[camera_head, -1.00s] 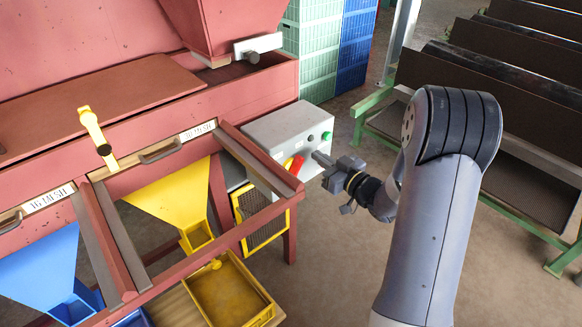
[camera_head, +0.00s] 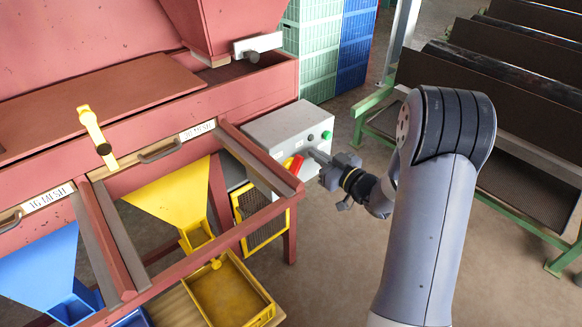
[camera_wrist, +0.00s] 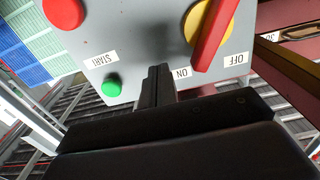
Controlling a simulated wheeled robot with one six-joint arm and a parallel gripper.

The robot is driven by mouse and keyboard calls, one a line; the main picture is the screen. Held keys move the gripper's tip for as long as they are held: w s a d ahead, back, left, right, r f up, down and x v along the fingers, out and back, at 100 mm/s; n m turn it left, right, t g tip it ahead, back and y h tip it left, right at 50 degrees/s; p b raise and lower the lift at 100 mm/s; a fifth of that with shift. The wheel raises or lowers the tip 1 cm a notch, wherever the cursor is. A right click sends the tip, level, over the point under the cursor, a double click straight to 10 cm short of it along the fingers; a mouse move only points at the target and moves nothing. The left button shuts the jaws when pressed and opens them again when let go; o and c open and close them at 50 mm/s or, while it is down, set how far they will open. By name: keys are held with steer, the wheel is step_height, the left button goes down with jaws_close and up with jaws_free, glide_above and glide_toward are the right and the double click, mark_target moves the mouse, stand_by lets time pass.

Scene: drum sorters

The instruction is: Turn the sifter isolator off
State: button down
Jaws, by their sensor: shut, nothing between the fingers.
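The isolator is a red handle on a yellow round plate, on the grey control box (camera_head: 285,130). In the wrist view the red handle (camera_wrist: 211,38) stands on the yellow plate (camera_wrist: 228,22), between the ON label (camera_wrist: 180,73) and the OFF label (camera_wrist: 236,58), slanting from upper right to lower left. In the head view the red handle (camera_head: 297,165) shows on the box's front. My gripper (camera_head: 315,155) is shut and empty, its tips close to the box face beside the handle. In the wrist view the closed fingers (camera_wrist: 158,75) point at the panel left of the handle, seemingly apart from it.
A green START button (camera_wrist: 111,86) and a red button (camera_wrist: 62,12) sit on the same panel, near my fingers. A red rail (camera_head: 262,160) of the sifter frame runs left of the box. Green racks (camera_head: 365,110) stand to the right; floor between is clear.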

steer(key=shift+x, duration=0.95)
steer(key=shift+b+v, duration=0.35)
steer(key=shift+v, duration=0.5)
